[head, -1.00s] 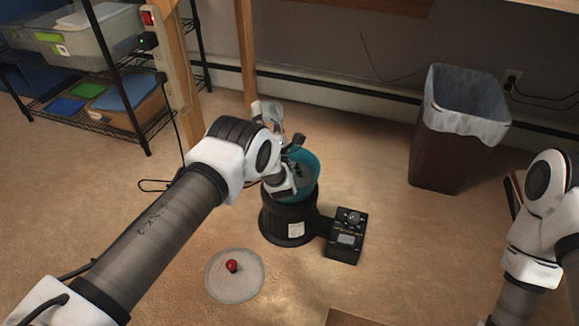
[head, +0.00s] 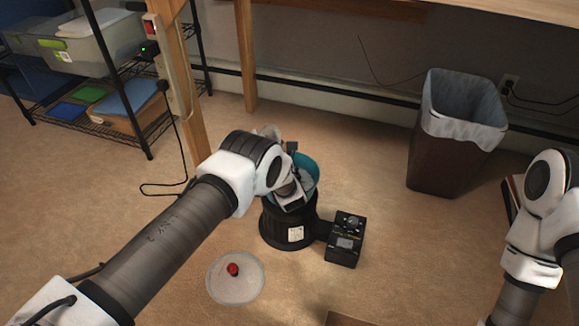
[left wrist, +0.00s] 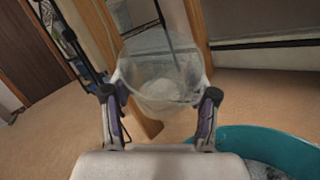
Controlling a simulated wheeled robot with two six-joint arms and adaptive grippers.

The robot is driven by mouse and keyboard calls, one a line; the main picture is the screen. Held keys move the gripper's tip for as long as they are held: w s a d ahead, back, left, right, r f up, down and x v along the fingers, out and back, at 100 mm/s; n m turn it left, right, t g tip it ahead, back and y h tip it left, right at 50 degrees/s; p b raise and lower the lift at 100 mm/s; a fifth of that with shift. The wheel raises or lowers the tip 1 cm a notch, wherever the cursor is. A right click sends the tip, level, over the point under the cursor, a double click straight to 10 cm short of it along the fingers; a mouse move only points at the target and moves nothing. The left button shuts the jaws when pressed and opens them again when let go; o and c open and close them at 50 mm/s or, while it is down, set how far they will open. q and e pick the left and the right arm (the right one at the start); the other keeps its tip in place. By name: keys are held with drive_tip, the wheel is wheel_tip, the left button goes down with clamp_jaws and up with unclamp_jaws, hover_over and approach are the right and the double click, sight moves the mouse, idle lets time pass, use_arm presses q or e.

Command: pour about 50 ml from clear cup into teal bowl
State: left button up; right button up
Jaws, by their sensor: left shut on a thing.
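The clear cup (left wrist: 160,75) is between the two fingers of my left gripper (left wrist: 160,95), which is shut on it. In the head view only a little of the cup (head: 268,132) shows behind my left wrist. The teal bowl (head: 311,166) stands on a black round base, partly hidden by my left wrist. Its rim also shows at the lower right of the left wrist view (left wrist: 265,135), beside and below the cup. Something greyish is in the bowl. How much the cup holds, and whether anything flows, I cannot tell. My right gripper is out of view.
The black base (head: 287,222) joins a small control box (head: 345,238) on its right. A pale round plate (head: 235,290) with a red ball (head: 233,269) lies in front. A lined bin (head: 455,150) stands at the right, a wire shelf (head: 125,125) at the back left.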

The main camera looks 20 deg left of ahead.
use_arm(q)
drive_tip(key=shift+a, duration=0.2)
drive_tip(key=shift+f+n+g, duration=0.3)
drive_tip(key=shift+f+g, duration=0.1)
drive_tip(key=shift+f, duration=0.15)
drive_tip(key=shift+w+a+f+n+g+h+p, duration=0.25)
drive_tip(key=shift+a+f+n+g+h, duration=0.2)
drive_tip(key=shift+a+f, duration=0.35)
drive_tip(key=shift+w+a+f+n+g+h+p, duration=0.25)
drive_tip(key=shift+a+f+n+g+h+p, duration=0.5)
drive_tip(key=shift+g+h+p, duration=0.3)
drive_tip(key=shift+w+a+f+n+g+h+p, duration=0.25)
drive_tip(key=shift+a+f+n+g+h+p, duration=0.25)
drive_tip(key=shift+a+f+g+h+p, duration=0.5)
drive_tip(key=shift+d+r+t, duration=0.15)
drive_tip(key=shift+r+t, duration=0.1)
drive_tip(key=shift+t, duration=0.05)
